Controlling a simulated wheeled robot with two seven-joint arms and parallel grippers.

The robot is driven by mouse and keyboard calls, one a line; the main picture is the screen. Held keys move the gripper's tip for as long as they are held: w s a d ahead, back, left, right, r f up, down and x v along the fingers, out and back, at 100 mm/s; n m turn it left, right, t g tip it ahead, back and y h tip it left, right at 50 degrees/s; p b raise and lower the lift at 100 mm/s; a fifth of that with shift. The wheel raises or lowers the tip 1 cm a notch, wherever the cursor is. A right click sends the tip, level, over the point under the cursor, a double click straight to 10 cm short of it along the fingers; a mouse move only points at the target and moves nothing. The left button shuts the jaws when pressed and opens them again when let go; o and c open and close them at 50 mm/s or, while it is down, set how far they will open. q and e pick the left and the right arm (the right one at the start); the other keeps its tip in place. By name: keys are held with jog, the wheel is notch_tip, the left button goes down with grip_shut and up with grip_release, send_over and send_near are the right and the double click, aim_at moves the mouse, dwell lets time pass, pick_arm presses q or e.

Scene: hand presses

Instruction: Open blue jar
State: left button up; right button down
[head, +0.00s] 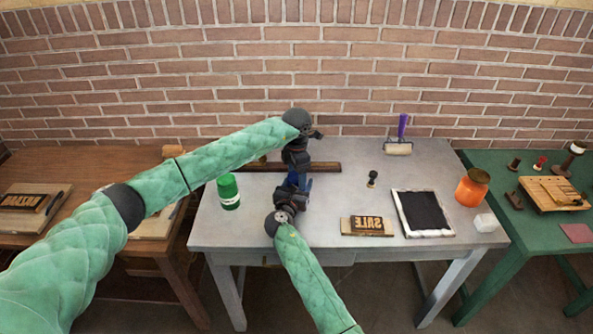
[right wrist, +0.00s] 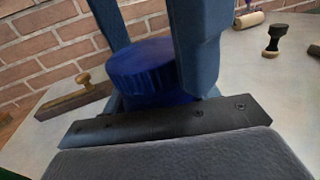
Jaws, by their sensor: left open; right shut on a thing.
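The blue jar (head: 292,181) stands on the grey table, mostly hidden between my two grippers in the head view. Its ribbed blue lid (right wrist: 143,68) shows clearly in the right wrist view and sits on the jar. My right gripper (head: 291,195) is shut on the jar from the near side; its fingertips are largely hidden. My left gripper (head: 297,172) points down from above and is open. In the right wrist view, two blue-grey fingers come down on either side of the lid; I cannot tell whether they touch it.
A green jar (head: 228,192) stands to the left. A wooden bar (head: 325,167) lies behind. To the right are a small stamp (head: 372,179), a SALE block (head: 367,226), a black slab (head: 423,213), a roller (head: 399,148), an orange jar (head: 472,188) and a white cube (head: 486,222).

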aim_at(297, 176)
pick_arm(q)
jog(key=shift+c, duration=0.4)
jog(key=c, duration=0.9)
jog(key=shift+r, duration=1.25)
jog(key=shift+r, duration=1.95)
pick_arm(e)
jog(key=shift+c, duration=1.6)
grip_release()
